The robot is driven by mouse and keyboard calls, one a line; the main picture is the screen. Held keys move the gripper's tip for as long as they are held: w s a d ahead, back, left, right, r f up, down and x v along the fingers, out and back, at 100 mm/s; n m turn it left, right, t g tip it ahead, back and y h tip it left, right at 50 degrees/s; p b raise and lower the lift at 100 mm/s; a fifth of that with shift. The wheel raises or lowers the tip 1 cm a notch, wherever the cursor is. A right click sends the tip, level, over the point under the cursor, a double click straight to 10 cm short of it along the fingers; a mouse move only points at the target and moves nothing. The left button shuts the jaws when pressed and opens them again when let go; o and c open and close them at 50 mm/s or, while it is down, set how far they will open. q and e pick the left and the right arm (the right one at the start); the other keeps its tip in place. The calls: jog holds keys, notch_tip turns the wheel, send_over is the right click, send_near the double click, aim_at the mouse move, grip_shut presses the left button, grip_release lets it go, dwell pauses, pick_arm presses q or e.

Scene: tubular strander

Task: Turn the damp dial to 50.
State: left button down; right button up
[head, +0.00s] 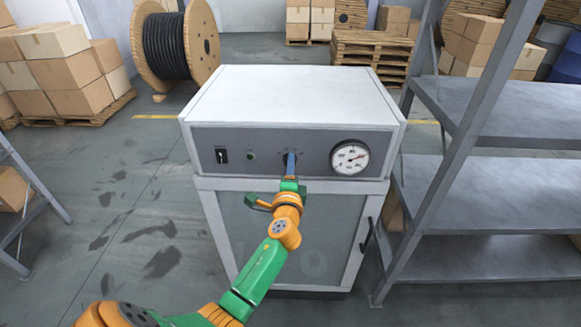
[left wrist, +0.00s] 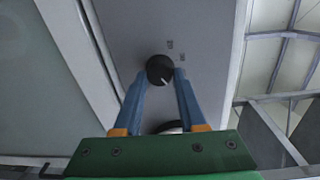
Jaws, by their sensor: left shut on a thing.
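The damp dial is a small black knob (left wrist: 160,70) with a white pointer line, set on the grey front panel of a white cabinet (head: 290,95). In the left wrist view the pointer slants toward the lower right; the marks beside the dial are too small to read. My left gripper (left wrist: 160,80) has its two blue fingers on either side of the knob, shut on it. In the head view my left gripper (head: 290,160) reaches the panel's middle and largely hides the dial. My right gripper is not in view.
The panel also has a black switch (head: 222,156), a green button (head: 251,155) and a round gauge (head: 350,158) right of the dial. A grey metal shelf (head: 490,190) stands close on the right.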

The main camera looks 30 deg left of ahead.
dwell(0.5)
pick_arm(q)
jog(key=shift+c, duration=2.4)
grip_release()
jog(key=v, duration=0.7)
